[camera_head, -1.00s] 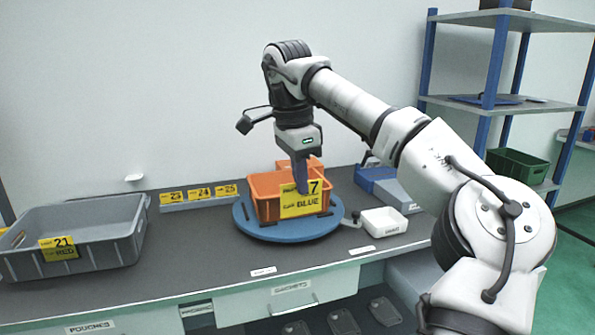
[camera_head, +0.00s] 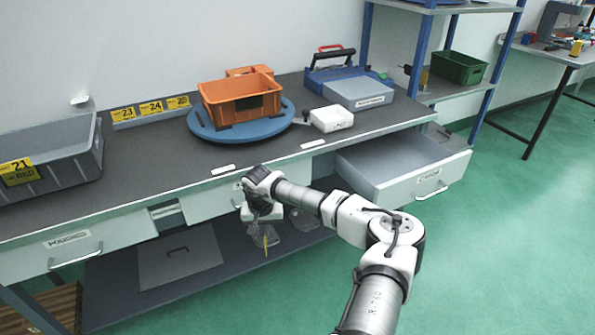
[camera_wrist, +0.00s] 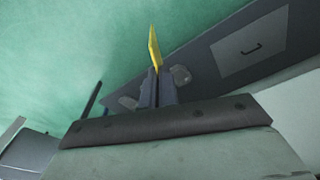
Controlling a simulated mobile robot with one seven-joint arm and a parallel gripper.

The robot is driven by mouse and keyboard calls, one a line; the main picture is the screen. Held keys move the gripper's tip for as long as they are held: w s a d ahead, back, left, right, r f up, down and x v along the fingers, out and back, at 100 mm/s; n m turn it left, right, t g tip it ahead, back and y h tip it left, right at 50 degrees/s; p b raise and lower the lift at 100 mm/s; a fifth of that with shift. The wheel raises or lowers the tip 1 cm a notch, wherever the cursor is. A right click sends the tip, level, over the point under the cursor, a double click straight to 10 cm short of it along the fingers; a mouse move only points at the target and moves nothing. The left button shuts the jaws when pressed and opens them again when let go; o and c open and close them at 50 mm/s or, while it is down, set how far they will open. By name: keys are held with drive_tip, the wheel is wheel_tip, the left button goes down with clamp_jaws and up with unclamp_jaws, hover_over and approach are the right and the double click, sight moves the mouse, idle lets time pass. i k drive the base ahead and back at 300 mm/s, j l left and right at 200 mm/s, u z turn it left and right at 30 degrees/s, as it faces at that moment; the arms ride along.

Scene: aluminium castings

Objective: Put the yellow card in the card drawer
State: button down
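The yellow card (camera_wrist: 154,48) is seen nearly edge-on in the wrist view, between the tips of my gripper (camera_wrist: 157,88). The gripper is shut on it. In the head view my gripper (camera_head: 264,226) is in front of the bench, below the top's front edge, with the card (camera_head: 265,241) a thin yellow strip hanging down. A drawer (camera_head: 440,188) at the bench's right stands open, and its inside looks empty. Its label is too small to read, so I cannot tell whether it is the card drawer. My arm partly covers the closed middle drawer (camera_head: 222,203).
The orange bin (camera_head: 240,114) sits on a blue turntable (camera_head: 205,128), its front without a card. A grey bin (camera_head: 75,168) with a yellow card is at left. A closed drawer (camera_head: 40,262) is below it. Clear green floor (camera_head: 480,270) lies in front at right.

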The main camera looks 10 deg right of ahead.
sight(382, 180)
drive_tip(key=z, duration=0.8)
drive_tip(key=j+z, duration=0.4)
drive_tip(key=j, duration=0.25)
